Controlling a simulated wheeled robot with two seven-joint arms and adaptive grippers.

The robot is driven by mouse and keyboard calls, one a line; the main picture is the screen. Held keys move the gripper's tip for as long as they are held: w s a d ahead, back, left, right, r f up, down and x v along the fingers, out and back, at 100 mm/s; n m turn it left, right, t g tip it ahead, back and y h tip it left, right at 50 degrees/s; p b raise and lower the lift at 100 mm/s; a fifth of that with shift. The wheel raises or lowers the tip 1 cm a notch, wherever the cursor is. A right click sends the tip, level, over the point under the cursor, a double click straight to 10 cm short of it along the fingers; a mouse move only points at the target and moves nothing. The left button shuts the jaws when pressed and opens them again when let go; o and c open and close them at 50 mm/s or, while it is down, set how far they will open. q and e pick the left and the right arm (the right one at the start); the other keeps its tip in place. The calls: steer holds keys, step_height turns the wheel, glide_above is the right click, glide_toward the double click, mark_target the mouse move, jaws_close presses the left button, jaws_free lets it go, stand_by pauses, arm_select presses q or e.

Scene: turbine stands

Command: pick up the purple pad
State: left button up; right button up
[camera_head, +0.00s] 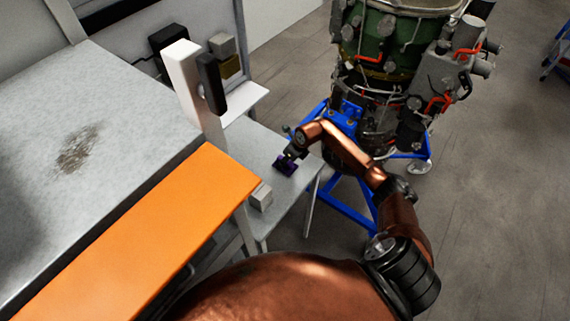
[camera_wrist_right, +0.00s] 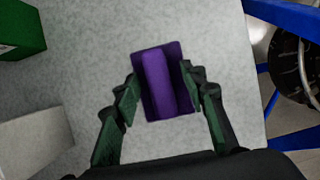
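The purple pad (camera_wrist_right: 157,82) lies on the light grey table (camera_wrist_right: 85,60), with a raised ridge along its middle. It also shows as a small dark purple shape in the head view (camera_head: 286,165). My right gripper (camera_wrist_right: 160,90) is open, with one finger on each side of the pad's near part. The fingertips look close to the pad's side edges; I cannot tell whether they touch it. In the head view my right gripper (camera_head: 290,154) is right above the pad and partly covers it. My left gripper is not in view.
A light grey block (camera_head: 261,197) stands on the table near its front, left of the pad. A green box (camera_wrist_right: 20,28) is at the upper left in the wrist view. The blue turbine stand (camera_head: 350,200) is close to the table's right side. An orange-edged bench (camera_head: 150,230) fills the left.

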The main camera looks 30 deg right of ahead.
steer(key=shift+c, duration=0.3)
jaws_close()
stand_by(0.3)
steer(key=shift+r+b, duration=0.4)
steer(key=shift+r, duration=0.1)
steer(key=v, duration=0.1)
steer(key=b+v, duration=0.1)
steer(key=shift+a+r, duration=0.1)
steer(key=shift+r, duration=0.3)
steer(key=s+a+r+b, duration=0.2)
steer(key=s+r+b, duration=0.2)
steer(key=s+r, duration=0.5)
steer(key=s, duration=0.4)
steer(key=shift+a+r, duration=0.15)
